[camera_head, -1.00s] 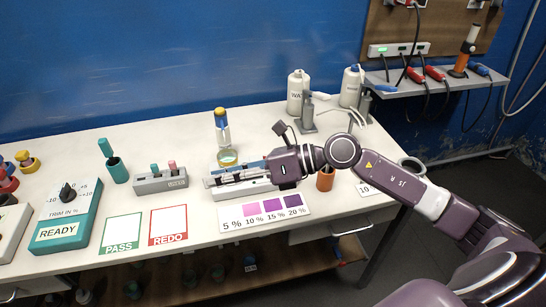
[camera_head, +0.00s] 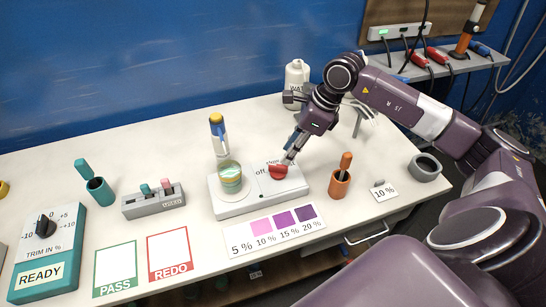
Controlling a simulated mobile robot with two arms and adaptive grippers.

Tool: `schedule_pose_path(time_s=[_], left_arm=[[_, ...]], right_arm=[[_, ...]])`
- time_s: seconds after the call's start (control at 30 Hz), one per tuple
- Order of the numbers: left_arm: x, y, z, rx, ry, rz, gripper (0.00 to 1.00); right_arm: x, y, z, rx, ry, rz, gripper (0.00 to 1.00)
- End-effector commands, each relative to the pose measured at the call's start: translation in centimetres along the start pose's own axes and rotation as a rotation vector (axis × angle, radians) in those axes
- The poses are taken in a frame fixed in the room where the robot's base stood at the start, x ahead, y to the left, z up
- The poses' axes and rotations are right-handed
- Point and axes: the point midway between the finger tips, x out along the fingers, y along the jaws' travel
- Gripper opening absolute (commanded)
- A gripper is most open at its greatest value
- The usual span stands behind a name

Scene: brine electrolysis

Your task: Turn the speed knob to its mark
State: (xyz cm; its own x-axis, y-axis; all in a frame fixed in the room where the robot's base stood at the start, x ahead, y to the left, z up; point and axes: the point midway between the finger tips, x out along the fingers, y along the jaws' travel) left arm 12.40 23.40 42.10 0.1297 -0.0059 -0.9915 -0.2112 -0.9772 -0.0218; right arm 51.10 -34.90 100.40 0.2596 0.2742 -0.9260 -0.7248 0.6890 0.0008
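The speed knob (camera_head: 278,171) is a red dial on the right part of the top of a low white stirrer (camera_head: 238,209), beside an "off" label. A small beaker (camera_head: 230,178) with yellowish-green contents stands on the left part of the stirrer. My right gripper (camera_head: 288,159) points down from the upper right, with its narrow fingertips at the back right edge of the knob. At this size I cannot tell whether the fingers touch the knob or how far apart they are. The knob's mark is not readable. My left gripper is out of view.
A yellow-capped bottle or probe (camera_head: 219,138) stands behind the beaker. An orange pot (camera_head: 339,184) stands right of the stirrer, and a colour chart (camera_head: 274,229) lies in front. A grey rack (camera_head: 153,202) stands left. A grey ring-shaped dish (camera_head: 425,167) sits far right.

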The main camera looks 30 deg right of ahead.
Motion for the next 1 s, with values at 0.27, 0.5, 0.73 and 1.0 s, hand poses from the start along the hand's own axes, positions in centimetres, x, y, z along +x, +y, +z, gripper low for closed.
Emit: schedule_pose_path(time_s=[0.27, 0.5, 0.73, 1.0], left_arm=[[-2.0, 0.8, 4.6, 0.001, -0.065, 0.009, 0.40], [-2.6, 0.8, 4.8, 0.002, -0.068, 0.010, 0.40], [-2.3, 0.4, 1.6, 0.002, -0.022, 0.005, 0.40], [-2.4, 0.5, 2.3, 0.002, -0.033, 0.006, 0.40]], right_arm=[[4.2, 0.2, 0.2, 0.001, -0.002, 0.006, 0.28], [6.8, 0.2, 0.1, 0.001, -0.001, 0.004, 0.28], [7.1, 0.1, 0.1, 0.000, -0.002, 0.003, 0.28], [7.1, 0.1, 0.1, 0.000, -0.002, 0.003, 0.06]])
